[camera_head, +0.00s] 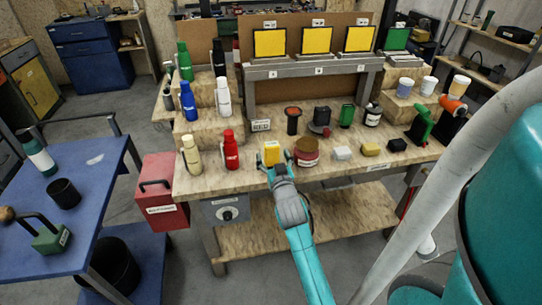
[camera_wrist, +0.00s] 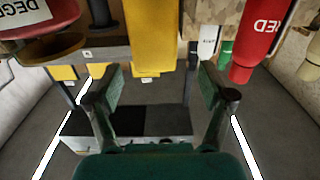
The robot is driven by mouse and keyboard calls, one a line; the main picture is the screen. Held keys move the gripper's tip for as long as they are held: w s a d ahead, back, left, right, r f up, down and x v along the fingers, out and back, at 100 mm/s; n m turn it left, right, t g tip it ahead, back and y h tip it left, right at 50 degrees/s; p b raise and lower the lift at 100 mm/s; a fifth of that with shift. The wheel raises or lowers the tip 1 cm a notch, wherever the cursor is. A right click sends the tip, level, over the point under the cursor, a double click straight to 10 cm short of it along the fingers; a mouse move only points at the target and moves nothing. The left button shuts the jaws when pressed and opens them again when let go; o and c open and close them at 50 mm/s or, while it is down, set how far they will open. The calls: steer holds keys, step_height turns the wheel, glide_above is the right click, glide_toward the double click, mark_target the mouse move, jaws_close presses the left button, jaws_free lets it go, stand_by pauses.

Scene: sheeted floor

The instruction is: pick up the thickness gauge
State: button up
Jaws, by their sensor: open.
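The thickness gauge appears to be the small yellow device (camera_head: 271,150) near the workbench's front edge, right of a red bottle. In the wrist view the yellow device (camera_wrist: 153,38) hangs from the top middle, its lower end near the gap between my fingertips. My gripper (camera_head: 272,164) is open at the bench's front edge, close to the device. Its two fingers also show in the wrist view (camera_wrist: 162,86), spread apart with nothing clasped. Some of the device's lower part is hidden by my gripper in the head view.
A white block (camera_head: 342,153), a yellow block (camera_head: 371,149) and a black item (camera_head: 397,145) line the front edge. A red box (camera_head: 161,190) is left of the bench.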

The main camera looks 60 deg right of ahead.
mark_target(273, 150)
steer(key=x, duration=0.5)
steer(key=shift+s+d, duration=0.2)
steer(key=shift+r, duration=0.1)
steer(key=c, duration=1.4)
